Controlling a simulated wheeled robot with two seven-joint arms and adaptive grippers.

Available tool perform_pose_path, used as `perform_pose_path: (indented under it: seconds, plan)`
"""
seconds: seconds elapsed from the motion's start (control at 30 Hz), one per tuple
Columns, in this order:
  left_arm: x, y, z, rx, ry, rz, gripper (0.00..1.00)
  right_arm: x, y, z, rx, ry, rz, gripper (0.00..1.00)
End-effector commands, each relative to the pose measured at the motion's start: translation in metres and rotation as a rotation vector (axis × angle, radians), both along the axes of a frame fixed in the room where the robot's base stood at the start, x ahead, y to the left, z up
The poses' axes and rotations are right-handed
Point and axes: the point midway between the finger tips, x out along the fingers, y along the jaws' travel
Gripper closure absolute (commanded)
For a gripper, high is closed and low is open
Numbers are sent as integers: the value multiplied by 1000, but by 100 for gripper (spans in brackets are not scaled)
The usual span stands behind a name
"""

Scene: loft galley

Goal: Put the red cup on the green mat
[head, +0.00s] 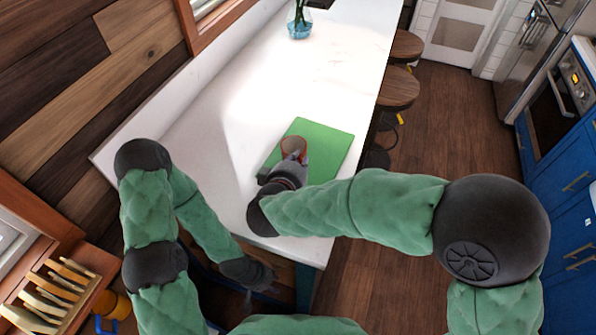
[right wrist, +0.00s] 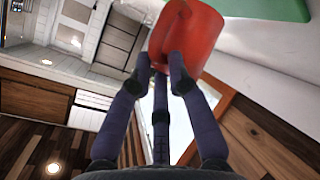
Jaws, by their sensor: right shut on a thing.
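The red cup (head: 293,144) is in the fingers of my right gripper (head: 291,161), over the near left part of the green mat (head: 330,144) in the head view. The right wrist view shows the red cup (right wrist: 198,30) at the fingertips of my right gripper (right wrist: 160,78), which is shut on it. A corner of the green mat (right wrist: 265,8) shows beyond the cup there. I cannot tell whether the cup touches the mat. My left gripper (head: 252,278) hangs low beside the counter's near edge, away from the cup; its fingers are too small and dark to read.
The white counter (head: 225,145) is mostly clear around the mat. A blue glass vase (head: 299,24) stands at its far end. Round wooden stools (head: 398,88) stand along the right side. A rack of wooden-handled items (head: 55,285) is at lower left.

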Motion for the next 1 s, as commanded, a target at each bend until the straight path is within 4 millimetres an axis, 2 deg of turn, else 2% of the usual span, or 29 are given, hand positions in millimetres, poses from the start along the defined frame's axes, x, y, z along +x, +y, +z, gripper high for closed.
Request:
perform_pose_path:
  seconds: [0.17, 0.23, 0.43, 0.77, 0.8, 0.87, 0.9, 1.0]
  plan:
    - [0, 0, -4, 0, 0, 0, 60, 7, 0, -7, 1, -3, -1, 100]
    - [0, 0, -7, 0, 0, 0, 60, 12, 0, -14, 1, -1, -1, 100]
    - [0, 0, -24, 0, 0, 0, 60, 11, 0, -42, 1, -2, 0, 100]
    - [0, 0, -21, 0, 0, 0, 60, 11, 0, -42, 1, -2, 0, 100]
    - [0, 0, -21, 0, 0, 0, 60, 10, 0, -43, 0, 0, 0, 76]
    - [0, 0, -21, 0, 0, 0, 60, 10, 0, -43, 0, -1, 1, 59]
    - [0, 0, -21, 0, 0, 0, 60, 10, 0, -43, 0, -1, 1, 56]
    - [0, 0, -21, 0, 0, 0, 60, 10, 0, -43, 0, -1, 1, 56]
